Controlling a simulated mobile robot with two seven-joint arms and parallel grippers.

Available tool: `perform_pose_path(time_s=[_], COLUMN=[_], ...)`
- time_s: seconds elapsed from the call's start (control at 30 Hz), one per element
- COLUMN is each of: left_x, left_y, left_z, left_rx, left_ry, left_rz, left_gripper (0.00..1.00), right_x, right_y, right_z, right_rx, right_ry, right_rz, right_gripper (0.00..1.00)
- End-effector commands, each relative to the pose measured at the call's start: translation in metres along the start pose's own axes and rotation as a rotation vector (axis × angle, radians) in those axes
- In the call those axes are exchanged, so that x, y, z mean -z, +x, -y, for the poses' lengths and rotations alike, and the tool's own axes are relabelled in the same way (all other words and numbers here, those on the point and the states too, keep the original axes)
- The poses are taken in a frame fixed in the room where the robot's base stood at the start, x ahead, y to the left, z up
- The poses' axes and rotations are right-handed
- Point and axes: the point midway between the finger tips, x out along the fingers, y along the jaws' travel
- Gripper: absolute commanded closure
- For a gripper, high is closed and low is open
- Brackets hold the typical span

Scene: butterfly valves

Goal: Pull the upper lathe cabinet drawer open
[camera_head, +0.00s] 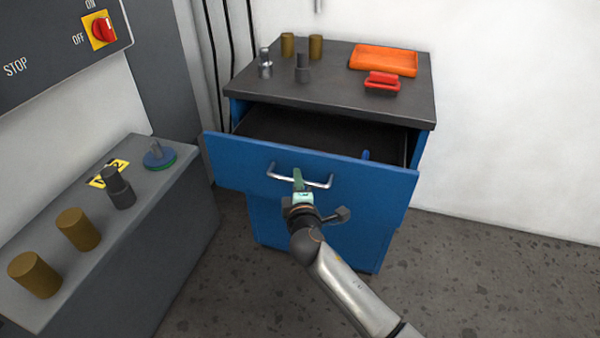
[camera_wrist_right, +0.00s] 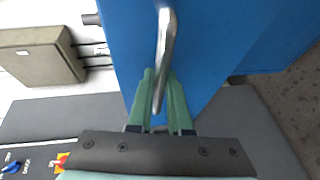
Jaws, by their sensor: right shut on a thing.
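The blue cabinet's upper drawer (camera_head: 235,166) stands pulled out, and its dark inside shows behind the front panel. A silver bar handle (camera_head: 318,184) runs across the drawer front. My right gripper (camera_head: 298,180) is at the middle of this handle. In the right wrist view the green fingers of my right gripper (camera_wrist_right: 160,95) are on either side of the handle (camera_wrist_right: 165,45), shut on it. The drawer front (camera_wrist_right: 215,50) fills much of that view. My left gripper is in neither view.
The dark cabinet top (camera_head: 340,95) holds an orange tray (camera_head: 384,60), a red-handled item (camera_head: 382,82), brass cylinders (camera_head: 316,46) and grey metal parts (camera_head: 302,68). A grey bench (camera_head: 135,215) with cylinders stands at the left. The floor (camera_head: 480,270) on the right is clear.

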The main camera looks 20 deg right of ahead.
Motion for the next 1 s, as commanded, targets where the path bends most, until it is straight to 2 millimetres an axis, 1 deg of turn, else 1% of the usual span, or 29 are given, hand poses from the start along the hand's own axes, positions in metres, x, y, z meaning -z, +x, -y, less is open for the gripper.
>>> perform_pose_path(time_s=[0.1,0.3,0.47,0.8,0.83,1.0], left_x=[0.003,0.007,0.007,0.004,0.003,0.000], left_y=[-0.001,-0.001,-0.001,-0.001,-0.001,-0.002], left_z=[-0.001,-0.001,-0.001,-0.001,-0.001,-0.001], left_rx=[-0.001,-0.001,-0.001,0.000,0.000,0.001], left_ry=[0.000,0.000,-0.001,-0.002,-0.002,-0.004], left_rz=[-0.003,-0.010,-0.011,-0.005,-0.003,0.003], left_gripper=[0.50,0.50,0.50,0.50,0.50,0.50], right_x=[0.006,0.012,0.013,0.013,0.013,0.013], right_y=[-0.013,-0.028,-0.032,-0.032,-0.032,-0.032], right_z=[0.004,0.006,0.008,0.008,0.008,0.007], right_rx=[0.004,0.002,0.002,0.002,0.002,0.001], right_ry=[0.002,0.000,0.000,0.000,0.000,0.000], right_rz=[-0.001,-0.001,0.000,0.000,0.000,0.000], right_gripper=[1.00,1.00,1.00,1.00,0.79,0.60])
